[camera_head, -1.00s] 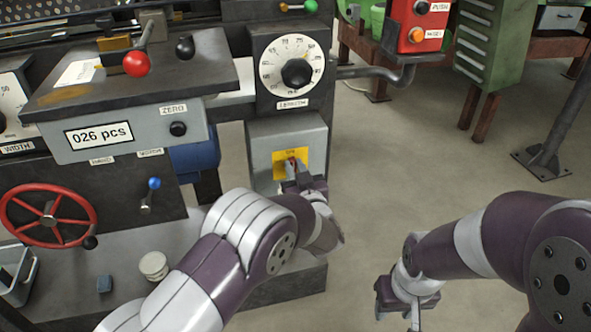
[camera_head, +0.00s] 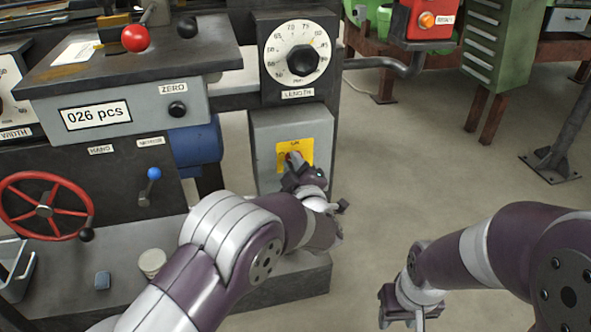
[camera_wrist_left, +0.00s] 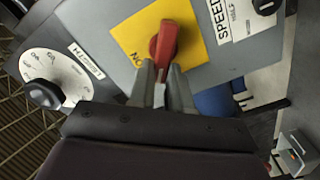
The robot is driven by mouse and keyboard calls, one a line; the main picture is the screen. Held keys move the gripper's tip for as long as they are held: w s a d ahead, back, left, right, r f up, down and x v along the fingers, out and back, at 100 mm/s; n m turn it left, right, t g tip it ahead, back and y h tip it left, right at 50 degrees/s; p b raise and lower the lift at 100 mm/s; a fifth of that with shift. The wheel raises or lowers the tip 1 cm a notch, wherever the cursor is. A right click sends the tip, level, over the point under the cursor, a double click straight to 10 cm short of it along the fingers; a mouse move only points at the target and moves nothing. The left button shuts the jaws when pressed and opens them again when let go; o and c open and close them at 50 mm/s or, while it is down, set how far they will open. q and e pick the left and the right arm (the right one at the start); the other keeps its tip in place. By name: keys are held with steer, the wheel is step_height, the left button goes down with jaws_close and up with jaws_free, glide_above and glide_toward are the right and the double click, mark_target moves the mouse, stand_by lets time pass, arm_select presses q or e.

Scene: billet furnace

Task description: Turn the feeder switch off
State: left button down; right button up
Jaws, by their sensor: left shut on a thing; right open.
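The feeder switch is a red rotary handle (camera_wrist_left: 166,42) on a yellow plate (camera_wrist_left: 138,42), which bears the letters "ON" in the left wrist view. In the head view the yellow plate (camera_head: 303,151) is on a grey box below the length dial, and the handle is mostly hidden by my gripper. My left gripper (camera_head: 291,163) is at the plate. In the left wrist view its fingers (camera_wrist_left: 164,82) are shut on the red handle's near end. My right gripper (camera_head: 404,318) is open and empty, low in the head view over the floor, away from the machine.
The length dial (camera_head: 294,55) is above the switch box (camera_head: 261,135). A blue-tipped lever (camera_head: 154,174) and a red handwheel (camera_head: 30,206) are to the left. A grey pipe (camera_head: 385,63) juts out right of the dial.

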arm_select(q)
steer(key=shift+s+a+f+n+b, duration=0.1)
steer(key=shift+f+n+b, duration=0.15)
steer(key=shift+n+b, duration=1)
steer(key=shift+w+a+f+n+b, duration=0.1)
steer(key=shift+f+n+b, duration=0.15)
steer(key=shift+n+b, duration=0.95)
steer(key=shift+s+f+n+b, duration=0.1)
steer(key=shift+f+n+b, duration=0.15)
steer(key=shift+n+b, duration=0.95)
steer(key=shift+n, duration=0.35)
steer(key=c, duration=1.1)
jaws_free()
steer(key=shift+o, duration=0.2)
steer(key=shift+r, duration=0.1)
